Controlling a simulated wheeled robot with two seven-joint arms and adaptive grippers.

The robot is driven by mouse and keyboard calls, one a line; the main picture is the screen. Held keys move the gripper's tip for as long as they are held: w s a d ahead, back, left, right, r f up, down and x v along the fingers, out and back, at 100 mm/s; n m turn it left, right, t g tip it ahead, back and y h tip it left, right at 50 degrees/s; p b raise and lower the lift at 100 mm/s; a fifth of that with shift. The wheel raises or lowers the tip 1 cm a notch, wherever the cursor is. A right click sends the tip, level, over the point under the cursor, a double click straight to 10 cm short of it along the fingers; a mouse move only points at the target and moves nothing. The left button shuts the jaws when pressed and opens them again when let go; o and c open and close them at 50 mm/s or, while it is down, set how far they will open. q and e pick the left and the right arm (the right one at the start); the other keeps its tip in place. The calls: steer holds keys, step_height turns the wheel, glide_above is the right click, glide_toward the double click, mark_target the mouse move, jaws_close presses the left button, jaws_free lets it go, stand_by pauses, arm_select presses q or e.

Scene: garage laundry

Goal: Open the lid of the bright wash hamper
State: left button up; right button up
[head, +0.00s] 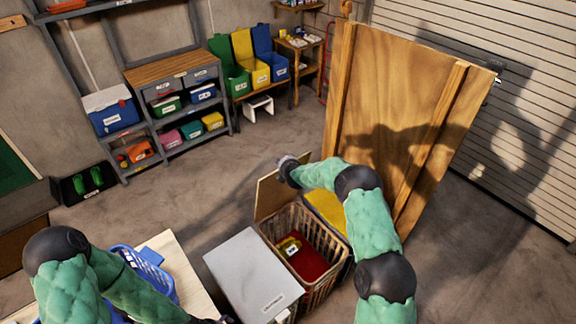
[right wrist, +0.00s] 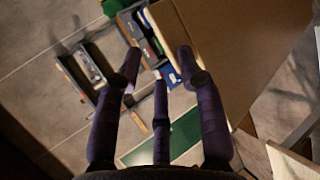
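A brown slatted hamper (head: 318,236) stands in the middle of a row of three. Its tan lid (head: 270,193) is raised and leans back, and red cloth (head: 306,262) with a yellow labelled item shows inside. My right gripper (head: 287,168) is at the upper edge of this lid. In the right wrist view its three purple fingers (right wrist: 160,85) are spread with nothing clasped, and a tan panel (right wrist: 235,50) fills the right side, close to one finger. My left gripper (head: 216,320) is mostly cut off at the bottom edge. Which hamper is the bright one cannot be read.
A grey-lidded hamper (head: 250,272) is closed on the left; a yellow one (head: 327,208) is partly behind my right arm. A tall wooden panel (head: 400,110) stands behind. A blue basket (head: 145,272) sits on a table at lower left.

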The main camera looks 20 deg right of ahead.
steer(key=v, duration=0.7)
steer(key=shift+r, duration=0.25)
steer(key=shift+s+f, duration=0.1)
steer(key=shift+s, duration=0.1)
